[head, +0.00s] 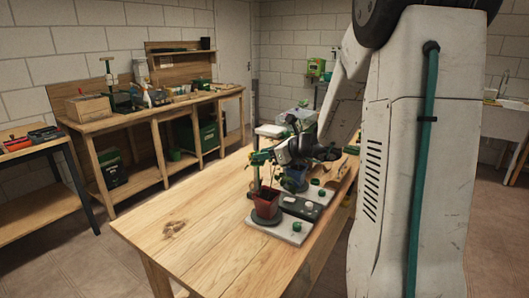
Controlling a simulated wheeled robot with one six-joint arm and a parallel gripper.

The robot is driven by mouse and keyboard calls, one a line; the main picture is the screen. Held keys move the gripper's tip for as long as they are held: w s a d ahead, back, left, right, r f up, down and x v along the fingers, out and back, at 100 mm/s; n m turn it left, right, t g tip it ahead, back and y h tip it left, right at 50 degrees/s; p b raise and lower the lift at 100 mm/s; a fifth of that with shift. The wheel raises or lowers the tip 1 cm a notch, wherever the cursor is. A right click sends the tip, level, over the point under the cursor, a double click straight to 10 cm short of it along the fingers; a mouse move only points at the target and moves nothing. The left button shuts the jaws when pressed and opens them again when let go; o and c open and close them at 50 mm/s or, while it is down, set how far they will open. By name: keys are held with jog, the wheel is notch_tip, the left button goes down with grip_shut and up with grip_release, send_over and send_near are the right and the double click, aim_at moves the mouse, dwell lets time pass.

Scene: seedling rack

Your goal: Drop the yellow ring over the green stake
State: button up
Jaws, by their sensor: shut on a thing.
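My gripper (260,158) is above the near part of the wooden table, over a red-brown pot (266,206). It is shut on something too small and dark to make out. The pot stands on a dark round saucer, with a thin upright stem or stake rising from it toward the gripper. The stake's colour is hard to tell. I cannot make out the yellow ring.
A pale board with a dark tray (303,207) and small green and white round pieces lies right of the pot. A blue pot (294,180) stands behind. A workbench (150,107) with tools stands along the back wall.

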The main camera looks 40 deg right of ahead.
jog(key=o, duration=1)
jog(key=shift+s+d, duration=0.1)
jog(key=v, duration=0.7)
jog(key=shift+s+r, duration=0.15)
jog(key=shift+s, duration=0.1)
